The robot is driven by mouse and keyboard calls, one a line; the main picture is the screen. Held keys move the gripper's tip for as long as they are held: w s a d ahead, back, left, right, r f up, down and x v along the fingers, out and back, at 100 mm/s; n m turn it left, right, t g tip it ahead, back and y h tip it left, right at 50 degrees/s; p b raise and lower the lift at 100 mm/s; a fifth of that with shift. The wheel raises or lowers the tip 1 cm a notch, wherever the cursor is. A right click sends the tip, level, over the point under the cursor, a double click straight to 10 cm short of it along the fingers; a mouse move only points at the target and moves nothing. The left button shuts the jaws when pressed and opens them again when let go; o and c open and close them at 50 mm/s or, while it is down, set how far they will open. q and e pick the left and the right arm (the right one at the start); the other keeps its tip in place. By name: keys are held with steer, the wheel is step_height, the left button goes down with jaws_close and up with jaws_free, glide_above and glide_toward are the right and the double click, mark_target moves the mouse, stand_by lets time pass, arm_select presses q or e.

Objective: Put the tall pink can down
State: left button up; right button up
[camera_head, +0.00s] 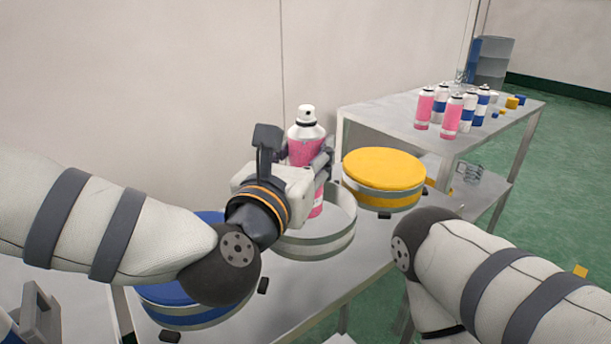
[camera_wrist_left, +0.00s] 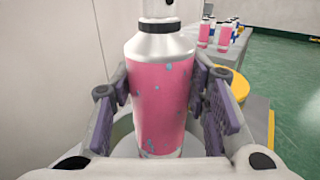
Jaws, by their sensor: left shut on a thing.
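The tall pink can (camera_head: 304,146) has a silver shoulder and white top and is upright in my left gripper (camera_head: 306,165). In the left wrist view the can (camera_wrist_left: 163,95) fills the middle, with the purple-padded fingers of my left gripper (camera_wrist_left: 163,110) on both sides of it. The can is over or in the round white-rimmed tray (camera_head: 322,240); its base is hidden, so I cannot tell whether it touches the tray floor. My right arm comes in from the right, but its gripper is out of view.
A round yellow-topped tray (camera_head: 384,168) stands right of the white-rimmed one, and a blue one (camera_head: 190,300) stands to its left, partly behind my left arm. A far table (camera_head: 400,112) holds several pink and blue cans (camera_head: 452,117) and small yellow blocks. A wall rises close behind.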

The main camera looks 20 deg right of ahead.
arm_select(q)
steer(key=f, duration=0.3)
steer(key=shift+w+d+f, duration=0.2)
steer(key=shift+w+f, duration=0.1)
steer(key=shift+f, duration=0.1)
steer(key=shift+f+b, duration=0.2)
steer(key=shift+b, duration=0.1)
steer(key=o, duration=1.4)
steer(key=shift+c, duration=0.2)
steer(key=shift+r, duration=0.1)
